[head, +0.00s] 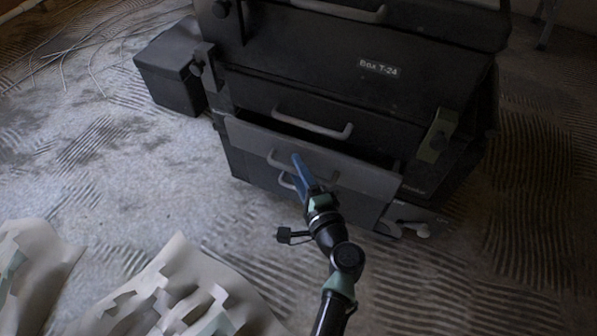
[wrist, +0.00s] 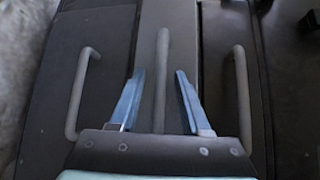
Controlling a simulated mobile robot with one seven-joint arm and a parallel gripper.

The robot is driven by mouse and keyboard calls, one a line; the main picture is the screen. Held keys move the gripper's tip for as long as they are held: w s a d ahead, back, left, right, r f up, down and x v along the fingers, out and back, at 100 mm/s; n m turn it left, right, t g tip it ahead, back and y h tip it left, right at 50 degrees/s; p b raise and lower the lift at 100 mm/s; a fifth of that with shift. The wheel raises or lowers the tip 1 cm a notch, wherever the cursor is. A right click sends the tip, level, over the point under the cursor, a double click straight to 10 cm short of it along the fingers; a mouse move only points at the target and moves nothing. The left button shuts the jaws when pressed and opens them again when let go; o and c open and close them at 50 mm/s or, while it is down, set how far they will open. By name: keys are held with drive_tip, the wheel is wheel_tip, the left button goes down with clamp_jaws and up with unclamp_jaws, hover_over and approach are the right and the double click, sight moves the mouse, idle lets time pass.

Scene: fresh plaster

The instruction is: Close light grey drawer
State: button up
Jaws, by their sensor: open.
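The light grey drawer (head: 365,176) is in the lower part of the dark tool box in the head view. It stands partly open, with a dark gap behind its top edge. Its front is also the lighter middle panel in the wrist view (wrist: 184,30). My gripper (head: 298,165) is in front of this drawer, near its bar handle (wrist: 162,60). In the wrist view the blue fingers (wrist: 160,76) are apart, one on each side of the handle. I cannot tell whether they touch it. The fingers hide part of the handle in the head view.
The dark tool box (head: 400,98) has other drawers with bar handles above and below. A black box (head: 172,68) stands at its left. Crumpled pale sheets (head: 165,290) lie on the floor at front left. The ridged floor (head: 540,200) is clear at right.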

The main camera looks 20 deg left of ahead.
clamp_jaws()
idle(1.4)
